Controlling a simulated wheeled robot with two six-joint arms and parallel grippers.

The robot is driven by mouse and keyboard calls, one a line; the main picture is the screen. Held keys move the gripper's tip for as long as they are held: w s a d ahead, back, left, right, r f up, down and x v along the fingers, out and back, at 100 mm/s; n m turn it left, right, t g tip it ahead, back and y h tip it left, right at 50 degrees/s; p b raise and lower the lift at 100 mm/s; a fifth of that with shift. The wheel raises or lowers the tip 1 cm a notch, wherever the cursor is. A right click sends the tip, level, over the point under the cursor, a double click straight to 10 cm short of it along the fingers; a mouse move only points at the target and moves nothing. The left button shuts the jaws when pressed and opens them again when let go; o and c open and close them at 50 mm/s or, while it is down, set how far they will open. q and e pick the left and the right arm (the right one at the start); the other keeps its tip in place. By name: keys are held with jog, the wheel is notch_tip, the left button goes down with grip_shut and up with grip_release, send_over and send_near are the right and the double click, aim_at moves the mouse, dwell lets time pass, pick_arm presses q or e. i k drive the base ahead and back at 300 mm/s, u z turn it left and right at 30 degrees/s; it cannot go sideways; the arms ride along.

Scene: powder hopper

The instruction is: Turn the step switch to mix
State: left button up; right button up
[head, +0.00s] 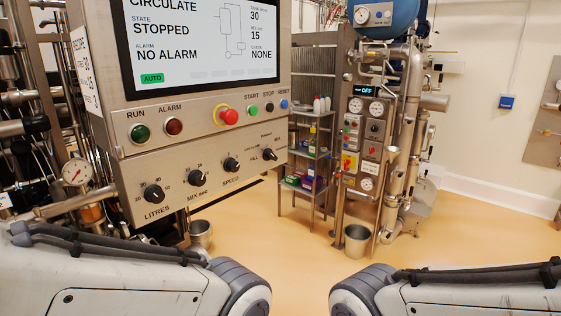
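The step switch (270,154) is the black rotary knob at the right end of the lower row on the steel control panel (130,160). Small position words surround it; FILL is readable at its left, and the others are too small to read surely. Its exact pointer direction is hard to tell. The screen (195,45) above reads CIRCULATE, STATE STOPPED, ALARM NO ALARM and a green AUTO tag. Parts of my two arms show at the bottom left and bottom right. Neither gripper is in view, and nothing touches the switch.
Knobs for litres (154,195), mix seconds (195,178) and speed (231,164) sit left of the switch. Above are lamps, a red emergency button (228,116) and start, stop and reset buttons. A shelf rack (310,150) and steel bucket (357,241) stand behind. Floor at right is clear.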

aim_at(268, 154)
jog(key=k, duration=0.4)
jog(key=z, duration=1.15)
jog(key=i, duration=1.1)
jog(key=u, duration=0.5)
